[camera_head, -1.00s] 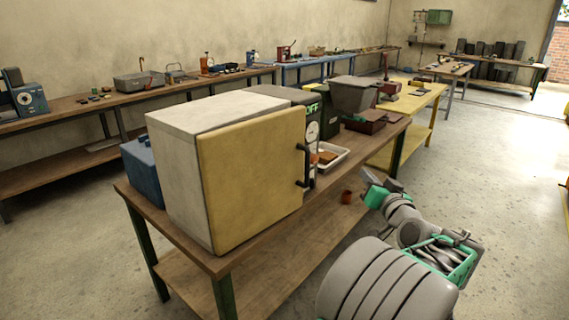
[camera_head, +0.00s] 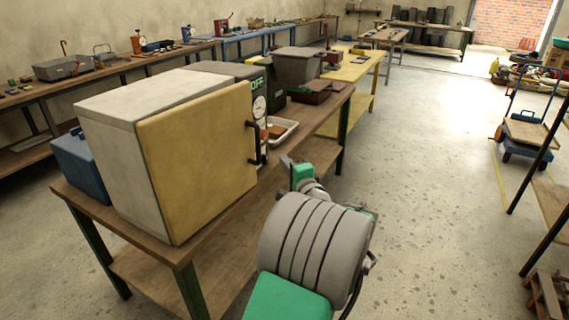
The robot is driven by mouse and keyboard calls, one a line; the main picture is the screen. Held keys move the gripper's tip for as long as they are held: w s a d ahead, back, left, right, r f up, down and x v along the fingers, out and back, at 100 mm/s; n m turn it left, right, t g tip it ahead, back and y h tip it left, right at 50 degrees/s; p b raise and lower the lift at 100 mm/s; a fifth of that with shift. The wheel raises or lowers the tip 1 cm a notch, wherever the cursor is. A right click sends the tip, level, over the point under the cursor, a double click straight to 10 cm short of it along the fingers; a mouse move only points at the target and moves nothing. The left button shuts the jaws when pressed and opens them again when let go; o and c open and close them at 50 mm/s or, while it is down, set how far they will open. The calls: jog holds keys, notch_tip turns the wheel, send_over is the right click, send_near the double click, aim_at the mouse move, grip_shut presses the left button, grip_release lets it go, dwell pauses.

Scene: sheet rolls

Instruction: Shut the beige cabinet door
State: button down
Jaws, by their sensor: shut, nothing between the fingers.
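The pale box-shaped cabinet (camera_head: 110,155) stands on the near end of a wooden workbench. Its beige door (camera_head: 195,160) covers the front face and sits flush or nearly flush with the body; I see no clear gap along its top or left edge. A black bar handle (camera_head: 255,142) is on the door's right edge. My gripper (camera_head: 287,161) is to the right of the handle, beyond my large grey arm links, and appears apart from the door. Its fingers are shut and empty, small in view and partly hidden by my arm.
A blue box (camera_head: 80,165) stands left of the cabinet. A white tray (camera_head: 283,130), a dark green machine with a gauge and a grey bin (camera_head: 298,64) are farther along the bench. Open concrete floor (camera_head: 430,180) lies to the right, with a blue trolley (camera_head: 525,130) beyond.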

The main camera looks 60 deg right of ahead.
jog(key=w+d+p, duration=0.1)
jog(key=w+d, duration=0.1)
jog(key=w, duration=0.7)
jog(key=shift+d, duration=0.3)
